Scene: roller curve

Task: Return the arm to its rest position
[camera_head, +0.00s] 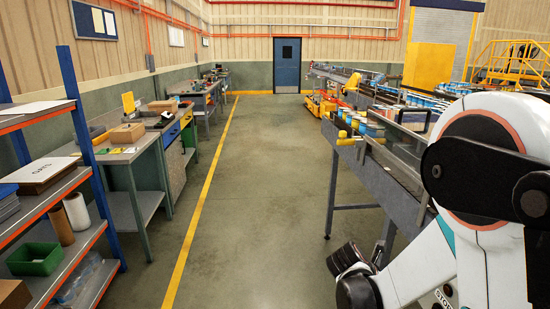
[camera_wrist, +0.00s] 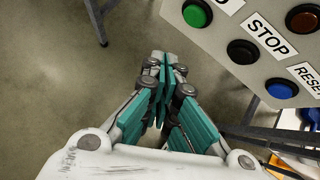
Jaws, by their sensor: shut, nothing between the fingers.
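My arm comes in from the right of the head view, with a large white joint in the foreground and a white link reaching down to the bottom. My gripper (camera_wrist: 168,60) shows in the wrist view with its teal-padded fingers closed together and nothing between them. It is beside a grey control panel (camera_wrist: 222,38), over the floor. The panel carries a green button (camera_wrist: 197,13), a black button (camera_wrist: 243,52), a blue button (camera_wrist: 281,88) and a dark red button (camera_wrist: 303,18), with STOP and RESET labels. I cannot tell the exact gap between fingers and panel.
A conveyor table (camera_head: 375,180) carrying several cans (camera_head: 362,127) stands at the right, close to my arm. Shelving (camera_head: 62,245) and workbenches (camera_head: 125,155) line the left. The floor aisle (camera_head: 262,160) between is clear, up to a blue door (camera_head: 287,65).

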